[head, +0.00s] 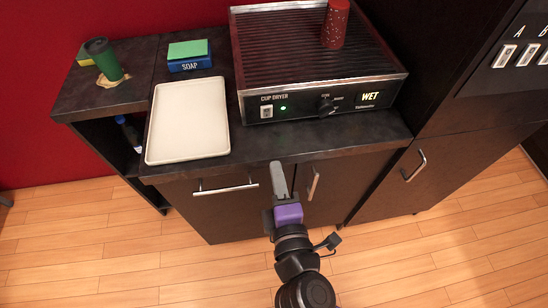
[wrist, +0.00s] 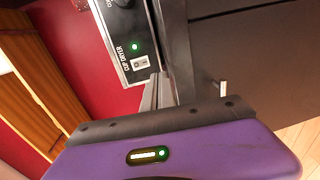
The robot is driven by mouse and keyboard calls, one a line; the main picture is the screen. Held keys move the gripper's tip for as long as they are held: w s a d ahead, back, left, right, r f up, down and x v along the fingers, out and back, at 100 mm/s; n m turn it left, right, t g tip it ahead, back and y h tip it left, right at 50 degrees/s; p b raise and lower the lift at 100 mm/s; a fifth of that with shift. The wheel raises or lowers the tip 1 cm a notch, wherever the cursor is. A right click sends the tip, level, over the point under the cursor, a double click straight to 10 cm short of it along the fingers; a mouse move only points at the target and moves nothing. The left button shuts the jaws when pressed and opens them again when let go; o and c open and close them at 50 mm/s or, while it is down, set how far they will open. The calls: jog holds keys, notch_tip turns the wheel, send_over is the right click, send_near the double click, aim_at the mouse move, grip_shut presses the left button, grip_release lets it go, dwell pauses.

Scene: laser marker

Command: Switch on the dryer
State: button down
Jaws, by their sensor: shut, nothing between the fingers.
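The cup dryer (head: 318,98) is a dark box with a ribbed top on the counter. Its front panel has a white rocker switch (head: 266,112), a green light (head: 283,108) that is lit, a black knob (head: 326,106) and a glowing WET sign (head: 370,96). The wrist view also shows the switch (wrist: 140,63) and the lit green light (wrist: 134,47). A red speckled cup (head: 335,26) stands upside down on the dryer. My gripper (head: 277,168) is shut and empty, in front of the counter and below the panel, apart from the switch.
A cream tray (head: 188,120) lies on the counter left of the dryer. Behind it are a blue soap box with a green sponge (head: 188,50) and a green cup (head: 103,60). Cabinet handles (head: 225,189) stick out below the counter. A tall dark cabinet (head: 470,115) stands right.

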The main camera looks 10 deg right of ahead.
jog(key=shift+s+f, duration=0.15)
jog(key=shift+s, duration=0.9)
jog(key=s+a+m+y, duration=0.2)
jog(key=s+m+y, duration=0.3)
jog(key=s, duration=0.1)
jog(key=s+d+r+m+g+h, duration=0.1)
jog(key=s+d+m+h, duration=0.4)
jog(key=s+d+m, duration=0.8)
jog(key=s+d+g, duration=0.1)
jog(key=s+d, duration=0.2)
jog(key=s, duration=0.3)
jog(key=shift+r, duration=0.35)
